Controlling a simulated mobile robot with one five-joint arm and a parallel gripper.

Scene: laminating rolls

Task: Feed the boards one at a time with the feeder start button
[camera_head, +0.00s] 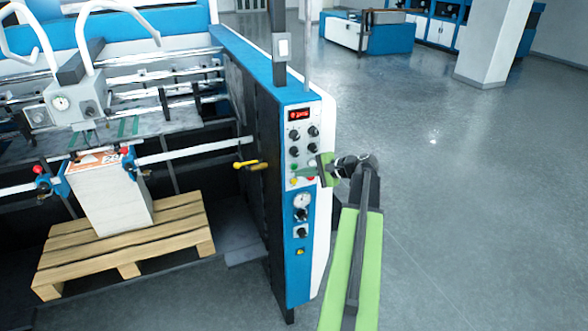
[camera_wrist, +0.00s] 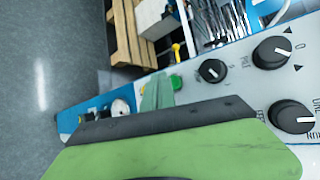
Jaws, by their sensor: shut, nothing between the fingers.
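The feeder's control panel (camera_head: 301,140) is a blue upright strip with a red lit display (camera_head: 299,114), black knobs and small coloured buttons. My green gripper (camera_head: 303,171) is at its button row, shut and empty. In the wrist view my gripper's closed fingertips (camera_wrist: 157,92) lie close beside a green button (camera_wrist: 175,83); I cannot tell whether they touch it. The button's label is not readable. The stack of boards (camera_head: 112,203) stands on a wooden pallet (camera_head: 150,243) at the left, under the feeder head (camera_head: 62,103), with an orange print on top.
A yellow-handled lever (camera_head: 252,164) sticks out left of the panel. Black knobs (camera_wrist: 272,52) lie right of the fingers in the wrist view, one with partly hidden lettering (camera_wrist: 291,117). A gauge (camera_head: 302,200) sits below the buttons. Grey floor (camera_head: 460,200) is clear at the right.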

